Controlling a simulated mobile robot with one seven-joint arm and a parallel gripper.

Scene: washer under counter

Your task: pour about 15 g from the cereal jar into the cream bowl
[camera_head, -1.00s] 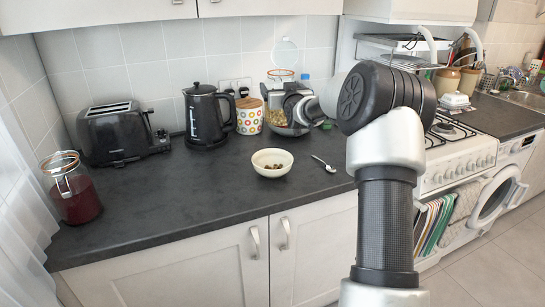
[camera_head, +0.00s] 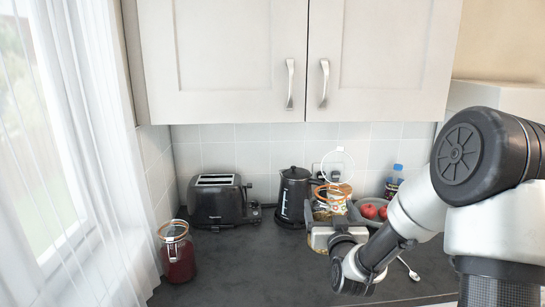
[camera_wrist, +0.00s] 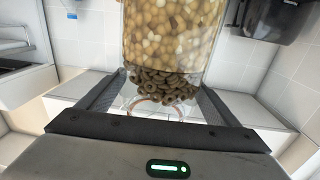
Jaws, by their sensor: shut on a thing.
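The clear glass cereal jar (camera_head: 321,214) is in my gripper (camera_head: 326,234) above the counter in the head view, looking roughly upright. Its clear lid (camera_head: 338,166) stands open above an orange seal ring. In the wrist view the jar (camera_wrist: 175,45) fills the upper middle, with pale round pieces and a band of brown rings visible through the glass. My gripper's fingers (camera_wrist: 158,100) are on either side of it. The cream bowl is not visible now; my arm covers part of the counter. Earlier it stood there holding a few brown pieces.
A red-filled clip jar (camera_head: 178,257), black toaster (camera_head: 218,203) and black kettle (camera_head: 293,196) stand left of my gripper. Red fruit (camera_head: 374,211), a blue-capped bottle (camera_head: 394,181) and a spoon (camera_head: 408,269) are to the right. Wall cupboards (camera_head: 300,60) hang above. The left-front counter is clear.

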